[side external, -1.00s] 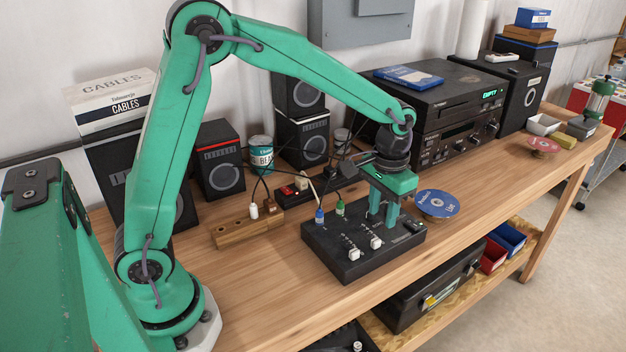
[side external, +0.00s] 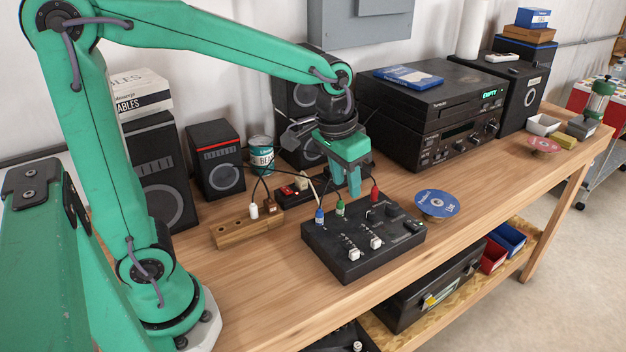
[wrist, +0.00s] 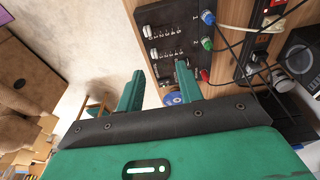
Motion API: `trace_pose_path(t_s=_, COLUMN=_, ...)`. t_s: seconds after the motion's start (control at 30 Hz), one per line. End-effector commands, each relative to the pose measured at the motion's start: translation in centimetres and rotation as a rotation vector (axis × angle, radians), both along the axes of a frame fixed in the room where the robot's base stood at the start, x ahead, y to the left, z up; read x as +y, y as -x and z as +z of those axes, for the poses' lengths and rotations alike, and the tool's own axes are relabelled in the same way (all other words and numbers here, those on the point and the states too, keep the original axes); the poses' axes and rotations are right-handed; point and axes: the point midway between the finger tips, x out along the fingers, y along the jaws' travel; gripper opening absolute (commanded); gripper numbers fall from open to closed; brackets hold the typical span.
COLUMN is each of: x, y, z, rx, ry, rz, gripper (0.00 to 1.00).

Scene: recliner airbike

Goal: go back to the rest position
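My gripper (side external: 346,190) hangs pointing down above the far side of the black mixer box (side external: 340,262). Its two green fingers are apart with nothing between them, also in the wrist view (wrist: 159,70). The box shows again in the wrist view (wrist: 172,18). A blue plug (side external: 319,216), a green plug (side external: 340,207) and a red plug (side external: 375,193) stand upright along the box's far edge, with cables running back from them. The fingers appear clear of the plugs and the box.
A wooden block (side external: 246,228) with a white and a brown plug lies left of the box. A blue-labelled disc (side external: 437,204) lies to its right. Speakers (side external: 216,160) and a stereo stack (side external: 440,110) stand along the wall. The front bench strip is clear.

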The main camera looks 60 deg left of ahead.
Motion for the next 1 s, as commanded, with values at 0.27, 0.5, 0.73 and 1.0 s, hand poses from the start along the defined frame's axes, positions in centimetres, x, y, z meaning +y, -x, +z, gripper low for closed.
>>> trace_pose_path(t_s=0.27, x=1.4, y=4.6, z=2.5, rx=-0.101, ry=0.001, rz=0.003, gripper=0.36)
trace_pose_path(t_s=0.5, x=2.4, y=8.4, z=3.4, rx=-0.183, ry=-0.003, rz=0.005, gripper=0.36)
trace_pose_path(t_s=0.73, x=3.1, y=11.6, z=3.5, rx=-0.257, ry=-0.011, rz=0.007, gripper=0.36)
trace_pose_path(t_s=1.0, x=3.4, y=13.4, z=3.2, rx=-0.300, ry=-0.017, rz=0.006, gripper=0.36)
